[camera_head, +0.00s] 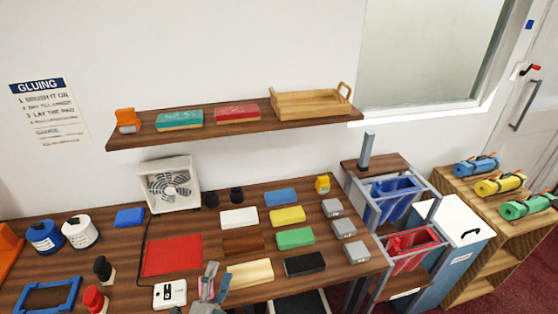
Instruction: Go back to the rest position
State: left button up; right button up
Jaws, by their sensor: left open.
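My left gripper (212,278) shows at the bottom middle of the head view, grey, fingers pointing up over the front part of the wooden counter (215,205). It is open, and I see nothing held between its fingers. It is between a white device (170,294) on its left and a cream block (250,273) on its right; whether it touches either I cannot tell. My right gripper is not in view.
A red mat (172,255), several coloured blocks, grey boxes and a fan (168,184) stand on the counter. A wall shelf (235,128) hangs behind. A rack with blue (392,198) and red (410,243) bins stands at right, beside a white-lidded bin (462,222).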

pick_arm(q)
jog(key=s+a+f+n+g+y, duration=0.3)
jog(key=f+n+g, duration=0.15)
jog(key=f, duration=0.55)
jog(key=s+a+f+n+g+y, duration=0.2)
jog(key=s+a+f+n+g, duration=0.15)
jog(key=f+n, duration=0.4)
jog(key=s+f+n+g, duration=0.3)
jog(key=s+f+g, duration=0.6)
jog(key=s+f, duration=1)
jog(key=f, duration=1.1)
jog(key=s+f+g, duration=0.1)
jog(key=s+f, duration=0.3)
jog(key=f, duration=1.1)
jog(key=shift+g+h, duration=0.3)
jog(key=shift+s, duration=0.1)
